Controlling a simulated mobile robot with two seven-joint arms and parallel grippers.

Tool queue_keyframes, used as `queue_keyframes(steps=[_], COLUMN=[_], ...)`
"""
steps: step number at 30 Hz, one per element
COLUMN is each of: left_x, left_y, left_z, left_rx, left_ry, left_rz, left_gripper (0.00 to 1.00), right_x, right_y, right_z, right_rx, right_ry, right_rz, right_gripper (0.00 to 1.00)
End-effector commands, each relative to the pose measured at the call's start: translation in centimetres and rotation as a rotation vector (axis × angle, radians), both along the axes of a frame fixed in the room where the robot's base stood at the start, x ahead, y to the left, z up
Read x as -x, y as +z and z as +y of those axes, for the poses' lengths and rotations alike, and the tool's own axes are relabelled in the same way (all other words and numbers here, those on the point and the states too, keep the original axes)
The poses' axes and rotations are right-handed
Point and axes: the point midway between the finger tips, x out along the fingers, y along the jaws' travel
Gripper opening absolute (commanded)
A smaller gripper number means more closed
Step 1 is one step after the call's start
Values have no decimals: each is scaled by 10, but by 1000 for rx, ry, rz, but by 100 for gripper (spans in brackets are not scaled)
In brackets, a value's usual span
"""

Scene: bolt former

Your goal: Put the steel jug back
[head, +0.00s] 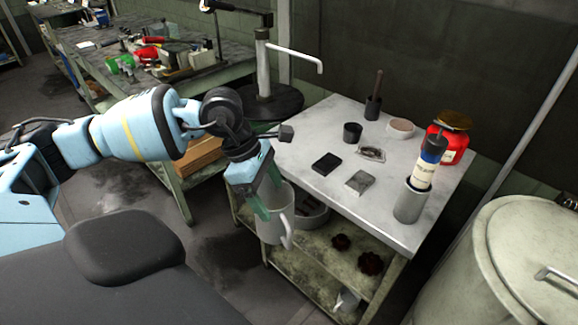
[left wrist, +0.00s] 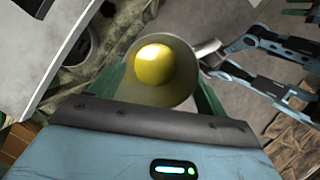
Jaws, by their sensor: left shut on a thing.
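My left gripper (head: 264,194) is shut on the steel jug (head: 272,224), one green finger inside or behind its rim. The jug is a grey metal cup with a side handle, held roughly upright just off the left edge of the light-topped table (head: 325,205), below the height of its top. In the left wrist view I look down into the jug (left wrist: 183,84) between the green fingers; a round yellow thing (left wrist: 153,64) shows inside it. The handle points right there. The jug's base is hidden in that view.
On the table top stand a metal cup with a bottle (head: 410,203), a red jar (head: 450,145), a dark cup (head: 352,132), a black block (head: 326,164) and a grey block (head: 359,183). The near-left top is bare. A lower shelf (head: 318,265) holds a bowl. A large drum (head: 520,250) stands right.

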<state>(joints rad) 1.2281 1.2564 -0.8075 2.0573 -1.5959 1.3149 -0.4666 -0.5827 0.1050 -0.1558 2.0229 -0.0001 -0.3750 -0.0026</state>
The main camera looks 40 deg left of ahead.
Motion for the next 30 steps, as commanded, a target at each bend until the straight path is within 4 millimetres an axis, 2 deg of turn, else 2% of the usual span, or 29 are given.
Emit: queue_keyframes(steps=[16,24,30], left_x=[-9,-12,-14], left_y=[-2,5,12], left_z=[-60,-87,-100], left_rx=[0,-2,-2], left_ry=[-944,-1461,-1780], left_rz=[-4,-2,-1], left_gripper=[25,25,25], right_x=[1,1,2], right_y=[0,-1,-1], right_z=[0,0,0], right_rx=[0,1,1], right_ry=[0,0,0], right_rz=[2,3,4], right_gripper=[36,36,36])
